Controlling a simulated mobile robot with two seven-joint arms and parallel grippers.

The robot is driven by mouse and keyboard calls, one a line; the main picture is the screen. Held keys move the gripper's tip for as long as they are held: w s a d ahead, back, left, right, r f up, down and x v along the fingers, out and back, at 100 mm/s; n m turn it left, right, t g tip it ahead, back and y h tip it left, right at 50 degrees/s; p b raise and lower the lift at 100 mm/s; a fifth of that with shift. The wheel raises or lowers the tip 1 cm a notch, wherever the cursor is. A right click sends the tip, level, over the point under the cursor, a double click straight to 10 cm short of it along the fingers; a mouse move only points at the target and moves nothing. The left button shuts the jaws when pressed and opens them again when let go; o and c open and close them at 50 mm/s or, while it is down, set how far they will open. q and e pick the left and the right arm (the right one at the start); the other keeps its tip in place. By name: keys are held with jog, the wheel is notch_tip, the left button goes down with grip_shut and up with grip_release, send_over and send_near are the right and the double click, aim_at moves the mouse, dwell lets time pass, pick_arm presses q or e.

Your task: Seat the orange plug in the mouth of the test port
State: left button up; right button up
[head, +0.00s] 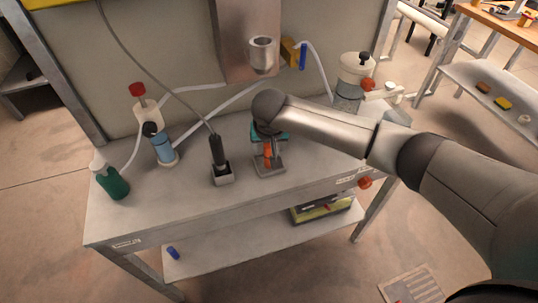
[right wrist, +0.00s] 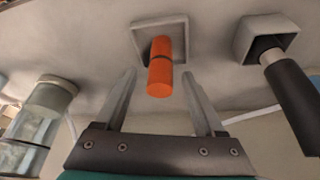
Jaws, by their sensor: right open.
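The orange plug (head: 267,152) stands upright in a small square grey holder on the bench. It also shows in the right wrist view (right wrist: 160,72), with a dark band around it. My right gripper (head: 267,168) is open and points down over the holder; in the right wrist view its fingers (right wrist: 159,80) appear on either side of the plug, with gaps on both sides. I cannot tell for sure which fitting is the test port; a silver cup-like fitting (head: 262,55) hangs on the metal panel above the bench. My left gripper is not in view.
A black handheld probe (head: 217,150) with a cable stands in a holder just left of the plug. Further left are a blue-and-white valve unit (head: 163,145) and a green bottle (head: 112,182). A white canister (head: 352,75) stands at right. The bench front (head: 190,212) is clear.

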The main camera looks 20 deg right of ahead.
grip_shut()
dwell(0.4)
jog(key=shift+r, duration=0.1)
